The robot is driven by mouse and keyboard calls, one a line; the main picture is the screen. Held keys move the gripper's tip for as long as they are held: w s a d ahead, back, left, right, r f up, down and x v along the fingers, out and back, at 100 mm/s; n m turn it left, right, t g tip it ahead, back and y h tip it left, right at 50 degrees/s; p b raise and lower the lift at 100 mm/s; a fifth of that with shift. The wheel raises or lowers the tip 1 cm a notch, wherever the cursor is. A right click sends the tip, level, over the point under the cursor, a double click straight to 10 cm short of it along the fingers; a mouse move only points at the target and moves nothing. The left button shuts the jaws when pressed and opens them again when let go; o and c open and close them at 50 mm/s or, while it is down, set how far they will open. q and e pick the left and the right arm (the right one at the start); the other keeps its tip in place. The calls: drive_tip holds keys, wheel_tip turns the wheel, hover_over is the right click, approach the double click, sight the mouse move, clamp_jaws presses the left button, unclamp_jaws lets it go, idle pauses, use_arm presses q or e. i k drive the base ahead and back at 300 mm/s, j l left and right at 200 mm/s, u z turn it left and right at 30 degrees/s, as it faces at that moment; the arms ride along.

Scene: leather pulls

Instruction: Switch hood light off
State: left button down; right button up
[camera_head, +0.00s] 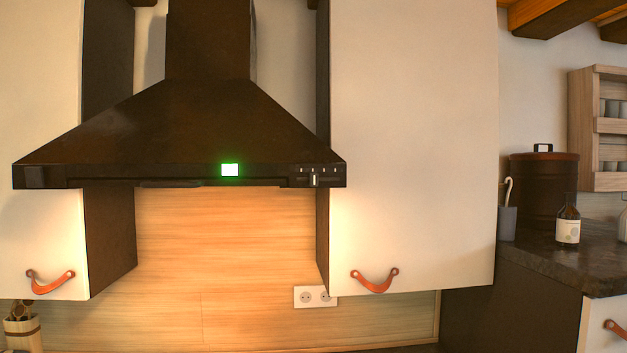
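A dark range hood (180,130) hangs in the left half of the head view, between two white wall cabinets. A square indicator (230,170) glows white-green on its front edge. A small control panel (316,174) with several small marks and a pale slider or switch (314,181) sits at the right end of that edge. Warm light falls on the wood backsplash (200,240) below the hood, so the hood light looks on. Neither of my grippers is in view.
The left cabinet (40,235) and right cabinet (415,150) have orange leather pulls. A power outlet (316,296) is on the backsplash. A utensil holder (22,332) stands at lower left. A bottle (568,225) and a dark canister (543,190) stand on the right counter (560,262).

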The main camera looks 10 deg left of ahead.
sight(34, 175)
drive_tip(key=k+u, duration=0.1)
drive_tip(key=u, duration=1.4)
